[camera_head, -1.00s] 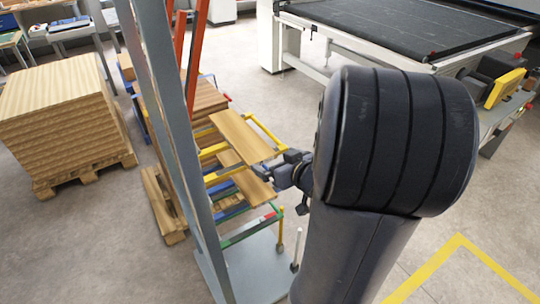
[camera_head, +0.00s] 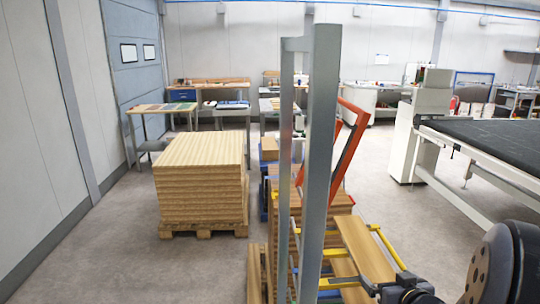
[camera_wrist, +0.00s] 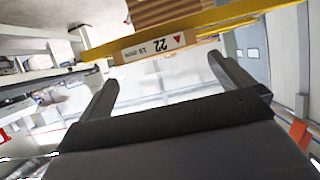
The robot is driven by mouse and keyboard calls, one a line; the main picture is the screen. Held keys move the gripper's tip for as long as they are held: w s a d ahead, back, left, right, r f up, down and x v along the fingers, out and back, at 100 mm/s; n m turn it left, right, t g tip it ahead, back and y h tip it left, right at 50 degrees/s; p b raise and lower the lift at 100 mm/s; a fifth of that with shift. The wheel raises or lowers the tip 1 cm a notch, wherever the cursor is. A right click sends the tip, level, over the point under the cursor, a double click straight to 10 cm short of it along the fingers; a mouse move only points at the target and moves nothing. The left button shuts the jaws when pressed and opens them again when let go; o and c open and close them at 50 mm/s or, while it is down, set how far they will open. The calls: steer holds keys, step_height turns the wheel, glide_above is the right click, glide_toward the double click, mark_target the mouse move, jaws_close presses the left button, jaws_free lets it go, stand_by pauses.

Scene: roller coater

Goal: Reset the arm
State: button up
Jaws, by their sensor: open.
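My gripper (camera_head: 380,289) shows at the lower right of the head view, close to a rack with yellow arms (camera_head: 387,246). A wooden board (camera_head: 364,250) lies on the rack. In the wrist view my gripper (camera_wrist: 162,69) has its two fingers spread wide, with nothing between them. The rest of my arm is mostly cut off at the right edge of the head view.
The rack's grey upright (camera_head: 318,150) stands just left of my gripper. An orange frame (camera_head: 349,142) and stacked boards (camera_head: 340,203) are behind it. A large board stack (camera_head: 201,182) stands at left. A black-topped machine (camera_head: 490,140) is at right. Floor is open between.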

mark_target(375, 268)
steer(key=x, duration=0.5)
steer(key=shift+w+f, duration=0.15)
steer(key=shift+w, duration=0.15)
step_height(375, 268, up, 2)
steer(key=shift+r+p, duration=0.2)
steer(key=shift+p, duration=0.1)
steer(key=shift+s+r, duration=0.1)
steer(key=shift+r, duration=0.3)
